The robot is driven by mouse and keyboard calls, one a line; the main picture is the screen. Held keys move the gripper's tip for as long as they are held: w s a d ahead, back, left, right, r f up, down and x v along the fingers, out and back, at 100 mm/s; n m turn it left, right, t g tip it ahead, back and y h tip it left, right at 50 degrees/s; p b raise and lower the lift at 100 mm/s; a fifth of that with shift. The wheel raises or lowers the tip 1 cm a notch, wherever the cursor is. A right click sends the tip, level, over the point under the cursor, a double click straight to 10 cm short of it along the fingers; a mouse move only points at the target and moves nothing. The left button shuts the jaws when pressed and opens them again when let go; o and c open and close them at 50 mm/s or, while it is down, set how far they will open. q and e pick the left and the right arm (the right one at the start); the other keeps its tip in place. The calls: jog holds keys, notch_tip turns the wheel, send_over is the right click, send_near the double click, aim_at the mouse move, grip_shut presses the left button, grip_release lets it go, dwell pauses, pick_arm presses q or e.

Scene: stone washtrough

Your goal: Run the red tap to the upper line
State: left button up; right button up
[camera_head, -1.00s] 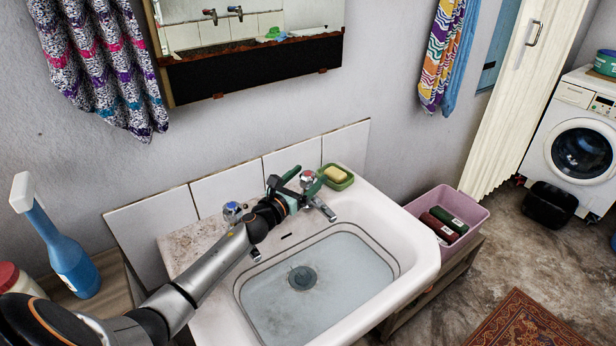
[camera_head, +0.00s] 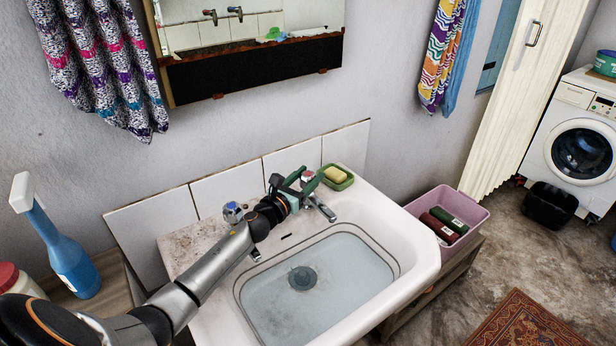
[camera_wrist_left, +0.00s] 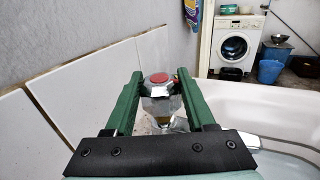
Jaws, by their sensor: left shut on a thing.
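The red tap (camera_head: 307,176), a metal tap with a red cap, stands at the back right of the white basin (camera_head: 413,232). My left gripper (camera_head: 304,187) is shut on its knob. In the left wrist view the green fingers stand on both sides of the faceted metal knob with the red cap (camera_wrist_left: 158,78). The spout (camera_head: 323,209) points over the basin. I cannot make out a stream under it. Clear water (camera_head: 340,285) covers the basin floor and a dark round drain piece (camera_head: 302,278). A dark line (camera_head: 398,262) runs round the upper wall, close above the water's edge. My right gripper is out of view.
The blue tap (camera_head: 233,211) stands left, beside my forearm. A green soap dish (camera_head: 346,184) with yellow soap sits close right of the red tap. A pink crate (camera_head: 475,214) with bottles stands right of the basin. A blue spray bottle (camera_head: 72,262) stands at left.

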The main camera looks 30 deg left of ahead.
pick_arm(q)
grip_shut()
jog(key=shift+n+y, duration=0.4)
jog(key=shift+y, duration=0.1)
jog(key=n+y, duration=0.1)
jog(key=y, duration=0.2)
jog(key=shift+d+n, duration=0.1)
jog(key=shift+n, duration=0.3)
jog(key=shift+n+g+y+b, duration=0.2)
jog(key=shift+n+g+y, duration=0.6)
jog(key=shift+y, duration=0.5)
jog(key=shift+n+g+y+b, duration=0.15)
jog(key=shift+n+g+y, duration=0.35)
jog(key=shift+n+y, duration=0.65)
jog(key=shift+y, duration=0.35)
jog(key=o, duration=1.1)
grip_release()
